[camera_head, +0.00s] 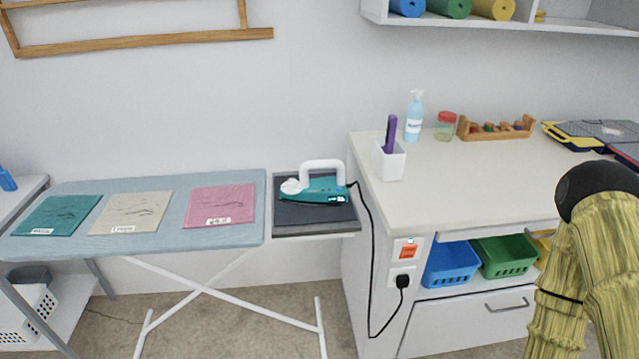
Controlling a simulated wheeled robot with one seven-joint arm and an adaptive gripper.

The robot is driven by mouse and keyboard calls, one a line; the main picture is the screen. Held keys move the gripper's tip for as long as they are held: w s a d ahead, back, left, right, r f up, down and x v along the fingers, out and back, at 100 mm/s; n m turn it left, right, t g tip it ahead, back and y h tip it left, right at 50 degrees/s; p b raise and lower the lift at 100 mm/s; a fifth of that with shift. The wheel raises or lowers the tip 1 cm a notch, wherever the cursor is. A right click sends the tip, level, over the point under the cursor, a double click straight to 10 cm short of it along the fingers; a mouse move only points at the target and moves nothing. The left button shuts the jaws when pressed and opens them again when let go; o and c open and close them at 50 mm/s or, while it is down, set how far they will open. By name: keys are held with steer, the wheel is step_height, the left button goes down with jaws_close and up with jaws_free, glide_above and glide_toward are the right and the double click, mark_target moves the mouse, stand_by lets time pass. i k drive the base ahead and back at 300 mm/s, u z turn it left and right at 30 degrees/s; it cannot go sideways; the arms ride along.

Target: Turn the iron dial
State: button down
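A teal iron (325,190) with a white handle rests on a dark pad (310,214) at the right end of the ironing board (130,236). A white round part, which looks like the dial (291,186), sits at the iron's left end. Its markings are too small to read. My gripper is not in view; only a yellow-green part of my arm with a black rounded end shows at the lower right, well apart from the iron.
Teal, beige and pink (219,205) folded cloths lie on the board. A white counter (440,185) right of the iron holds a purple-handled item in a white cup (388,163), a spray bottle (413,118) and a jar (446,127). A red switch (409,250) sits above the plug.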

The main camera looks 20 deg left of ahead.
mark_target(292, 184)
steer(key=u, duration=1.3)
steer(key=k, duration=0.45)
steer(key=u, duration=0.75)
steer(key=i, duration=0.95)
steer(key=z, duration=0.8)
steer(key=i, duration=0.95)
steer(key=z, duration=0.35)
